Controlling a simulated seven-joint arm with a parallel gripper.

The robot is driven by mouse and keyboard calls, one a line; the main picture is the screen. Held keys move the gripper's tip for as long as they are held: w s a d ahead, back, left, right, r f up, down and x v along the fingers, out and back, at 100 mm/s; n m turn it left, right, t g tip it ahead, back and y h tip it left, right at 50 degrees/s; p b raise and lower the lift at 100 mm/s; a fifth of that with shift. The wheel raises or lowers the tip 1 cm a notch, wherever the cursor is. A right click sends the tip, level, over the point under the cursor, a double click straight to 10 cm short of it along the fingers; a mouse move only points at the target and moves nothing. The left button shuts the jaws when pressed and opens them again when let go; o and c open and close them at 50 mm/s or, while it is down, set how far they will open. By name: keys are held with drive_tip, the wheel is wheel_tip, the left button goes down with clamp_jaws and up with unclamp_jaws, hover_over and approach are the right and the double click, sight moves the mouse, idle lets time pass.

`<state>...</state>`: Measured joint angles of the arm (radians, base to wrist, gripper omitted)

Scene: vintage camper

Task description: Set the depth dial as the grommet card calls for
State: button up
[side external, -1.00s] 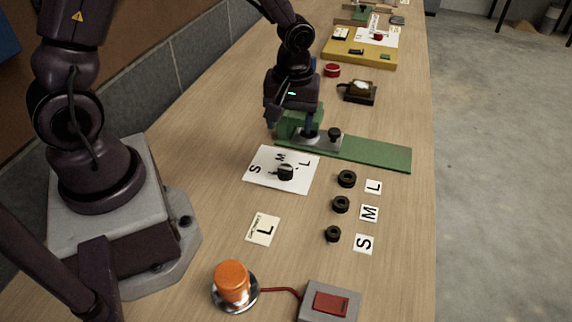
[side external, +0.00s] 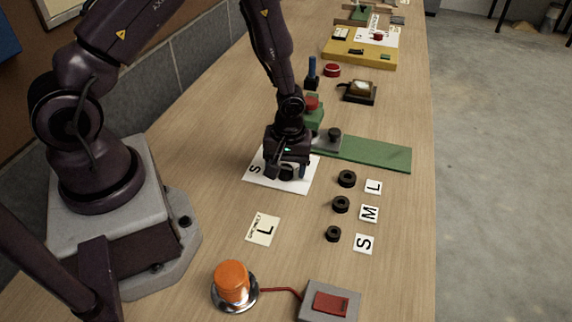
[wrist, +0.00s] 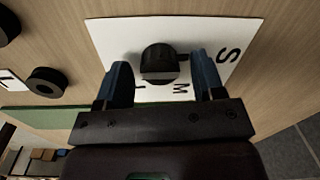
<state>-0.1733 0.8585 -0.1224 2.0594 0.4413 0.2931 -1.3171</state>
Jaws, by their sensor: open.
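The depth dial is a black knob (side external: 287,173) on a white card (side external: 254,181) lettered S, M and L. My gripper (side external: 286,168) is down over the dial, fingers pointing down. In the wrist view my gripper (wrist: 160,68) is open, with one blue-grey finger on each side of the knob and gaps between. The grommet card (side external: 263,230) is cream, reads a large L, and lies flat nearer the camera.
Several black rings (side external: 347,179) lie beside L, M and S labels to the right. A green strip (side external: 375,153) and press (side external: 313,113) stand behind the gripper. Bare bench surrounds the grommet card.

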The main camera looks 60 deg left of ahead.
drive_tip(key=shift+c, duration=0.3)
drive_tip(key=c, duration=0.9)
drive_tip(key=shift+o, duration=0.2)
